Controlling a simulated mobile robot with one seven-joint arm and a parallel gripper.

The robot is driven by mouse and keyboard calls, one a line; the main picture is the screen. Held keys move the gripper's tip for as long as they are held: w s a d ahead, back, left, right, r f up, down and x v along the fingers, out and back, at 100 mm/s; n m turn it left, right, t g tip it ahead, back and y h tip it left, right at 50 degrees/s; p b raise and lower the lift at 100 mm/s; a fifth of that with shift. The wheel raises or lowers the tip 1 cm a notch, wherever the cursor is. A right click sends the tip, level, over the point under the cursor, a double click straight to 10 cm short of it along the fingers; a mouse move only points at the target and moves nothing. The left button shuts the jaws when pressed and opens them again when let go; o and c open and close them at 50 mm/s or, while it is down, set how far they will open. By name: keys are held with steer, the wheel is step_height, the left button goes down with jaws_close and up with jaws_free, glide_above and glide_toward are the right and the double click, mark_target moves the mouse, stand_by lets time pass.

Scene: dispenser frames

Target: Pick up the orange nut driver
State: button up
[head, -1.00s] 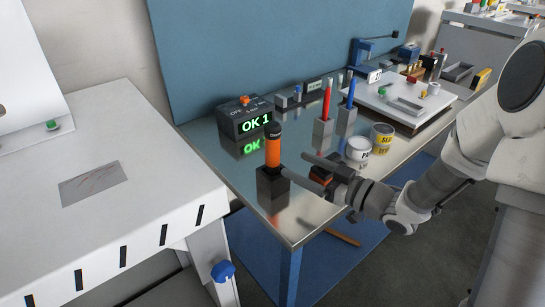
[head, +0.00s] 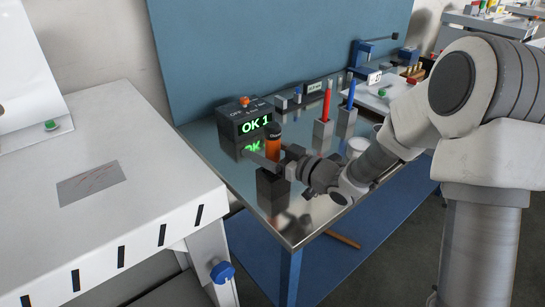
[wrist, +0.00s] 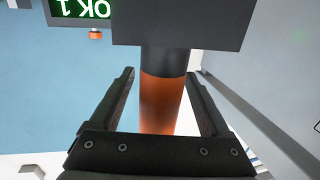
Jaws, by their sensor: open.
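In the wrist view the orange handle (wrist: 160,102) lies between my two open fingers (wrist: 158,98), with a visible gap on each side. The holder (wrist: 180,22) fills the top middle of that view. In the head view my gripper hides part of the handle.
A grey box with a green "OK 1" display (head: 254,126) stands just behind the driver. A red driver (head: 326,101) and a blue driver (head: 350,94) stand in holders further right. A white can (head: 357,147) is partly hidden by my arm. A white bench (head: 110,220) is at left.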

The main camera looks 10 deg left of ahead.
jaws_close()
steer(key=shift+r, duration=0.1)
stand_by(0.4)
